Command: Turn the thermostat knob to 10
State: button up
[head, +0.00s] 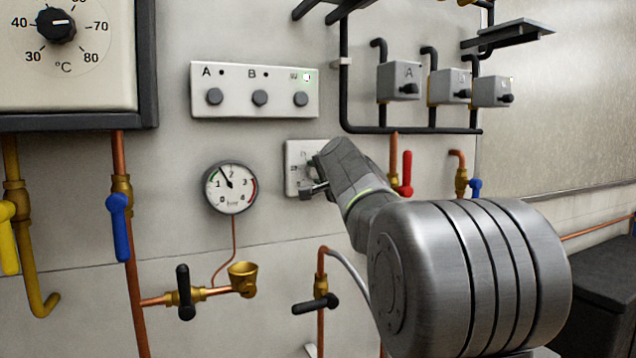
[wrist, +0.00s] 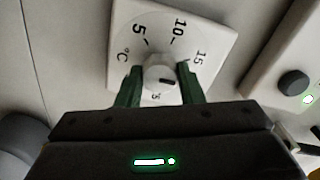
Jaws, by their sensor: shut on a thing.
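The thermostat is a white square plate (wrist: 190,12) with a scale marked 5, 10, 15 and °C in the wrist view; another number below the knob is partly hidden. Its round white knob (wrist: 158,72) sits between the two green fingers of my gripper (wrist: 160,80), which is shut on it. A short dark mark on the knob's face points to the right in the wrist view, away from the 10 and below the 15. In the head view the thermostat plate (head: 293,185) is on the wall, partly covered by my gripper (head: 313,178).
A panel with several round buttons (head: 254,90) is just above the thermostat. A pressure gauge (head: 230,187) is to its left. A red lever valve (head: 406,172) and copper pipes stand close on the right. Grey boxes (head: 398,80) hang higher right.

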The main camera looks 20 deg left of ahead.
jog(key=shift+f+n+t+b, duration=0.15)
jog(key=shift+n+b, duration=2.3)
jog(key=shift+n, duration=1.35)
jog(key=shift+f+n+t+b, duration=0.15)
jog(key=shift+n+b, duration=2.25)
jog(key=shift+n, duration=1.4)
jog(key=shift+r, duration=0.1)
jog(key=o, duration=1)
jog(key=shift+r, duration=0.1)
